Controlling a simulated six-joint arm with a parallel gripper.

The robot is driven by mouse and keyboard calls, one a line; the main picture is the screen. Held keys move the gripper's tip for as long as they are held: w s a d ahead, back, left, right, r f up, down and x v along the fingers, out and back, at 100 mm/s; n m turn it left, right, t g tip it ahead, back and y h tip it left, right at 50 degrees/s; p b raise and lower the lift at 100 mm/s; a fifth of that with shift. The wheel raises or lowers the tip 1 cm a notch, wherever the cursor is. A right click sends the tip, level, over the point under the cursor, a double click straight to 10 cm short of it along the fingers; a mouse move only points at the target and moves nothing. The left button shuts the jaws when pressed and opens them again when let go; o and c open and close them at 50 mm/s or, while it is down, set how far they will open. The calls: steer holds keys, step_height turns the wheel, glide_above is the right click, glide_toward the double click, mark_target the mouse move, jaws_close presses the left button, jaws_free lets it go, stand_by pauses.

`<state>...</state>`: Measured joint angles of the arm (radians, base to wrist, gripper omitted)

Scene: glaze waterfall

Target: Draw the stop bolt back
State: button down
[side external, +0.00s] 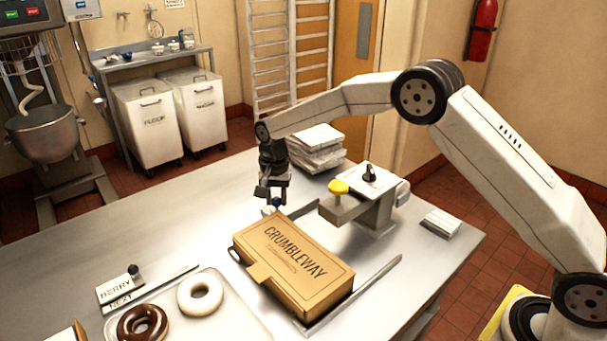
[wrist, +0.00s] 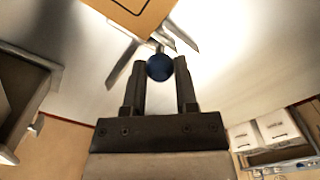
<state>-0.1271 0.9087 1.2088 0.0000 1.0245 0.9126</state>
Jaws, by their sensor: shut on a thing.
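The stop bolt's round blue knob (wrist: 160,67) sits between my gripper's two fingertips in the wrist view, on a short thin stem. My gripper (side external: 274,199) is shut on this knob, low over the table just behind the box. In the side view the knob (side external: 277,202) shows as a small blue spot at the fingertips, and the rest of the bolt is mostly hidden. A brown CRUMBLEWAY box (side external: 293,263) lies closed in front of the bolt. A corner of the box (wrist: 128,8) shows at the top of the wrist view.
A stand with a yellow knob (side external: 338,187) is right of my gripper. A metal rail (side external: 355,290) runs along the box's right. A tray (side external: 235,322) with donuts and a BERRY sign (side external: 116,288) are front left. Stacked white boxes (side external: 317,148) stand behind.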

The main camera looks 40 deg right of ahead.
steer(key=shift+w+r, duration=0.1)
steer(key=shift+w, duration=0.05)
stand_by(0.6)
steer(key=shift+w, duration=2.1)
steer(key=shift+r, duration=0.1)
steer(key=shift+c, duration=1.8)
jaws_free()
step_height(320, 180, up, 8)
steer(key=shift+f, duration=0.2)
